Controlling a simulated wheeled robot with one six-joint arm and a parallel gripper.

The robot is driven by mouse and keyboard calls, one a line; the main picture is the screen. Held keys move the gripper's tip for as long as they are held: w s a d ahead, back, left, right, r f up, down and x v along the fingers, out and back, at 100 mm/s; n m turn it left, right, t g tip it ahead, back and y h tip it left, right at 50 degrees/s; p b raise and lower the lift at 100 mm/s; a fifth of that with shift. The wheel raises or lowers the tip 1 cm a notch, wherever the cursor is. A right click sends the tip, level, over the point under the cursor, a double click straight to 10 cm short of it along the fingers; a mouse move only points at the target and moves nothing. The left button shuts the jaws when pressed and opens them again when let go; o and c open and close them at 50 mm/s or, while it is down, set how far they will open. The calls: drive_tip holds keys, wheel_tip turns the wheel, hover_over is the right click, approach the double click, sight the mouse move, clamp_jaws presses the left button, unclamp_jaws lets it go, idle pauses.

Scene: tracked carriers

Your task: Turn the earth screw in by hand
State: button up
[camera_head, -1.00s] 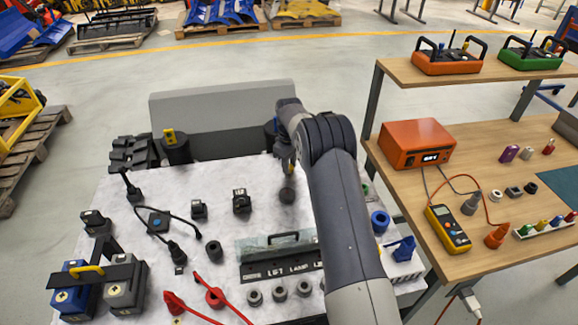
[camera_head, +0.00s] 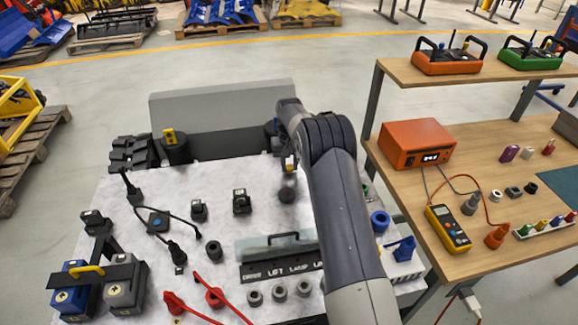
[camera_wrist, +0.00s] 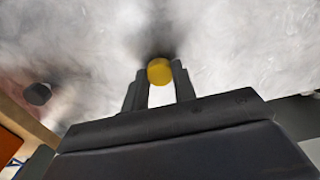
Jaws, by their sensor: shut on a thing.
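My gripper (camera_head: 290,164) hangs above the back part of the white-topped carrier (camera_head: 262,172), just beyond a short dark grey cylinder. The earth screw shows as a round yellow head (camera_wrist: 160,71) between the two fingertips in the wrist view. The gripper (camera_wrist: 160,84) is shut on it. A small yellow patch of it shows by the fingers in the head view. The screw's shank and whatever lies under it are hidden, so I cannot tell how deep it sits. The dark grey cylinder (camera_head: 287,194) stands on the white top.
Black connectors (camera_head: 242,202), a cable box (camera_head: 158,221), a pale green-grey bar (camera_head: 270,248), red clamps (camera_head: 214,297) and two battery-like blocks (camera_head: 122,294) crowd the carrier. A wooden bench (camera_head: 400,185) with an orange meter box (camera_head: 415,143) stands right of my arm.

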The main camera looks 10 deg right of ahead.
drive_tip(key=shift+m, duration=0.8)
drive_tip(key=shift+r+m, duration=0.1)
drive_tip(key=shift+m, duration=0.6)
drive_tip(key=o, duration=0.9)
wheel_tip(320, 180, up, 11)
drive_tip(key=shift+b, duration=0.4)
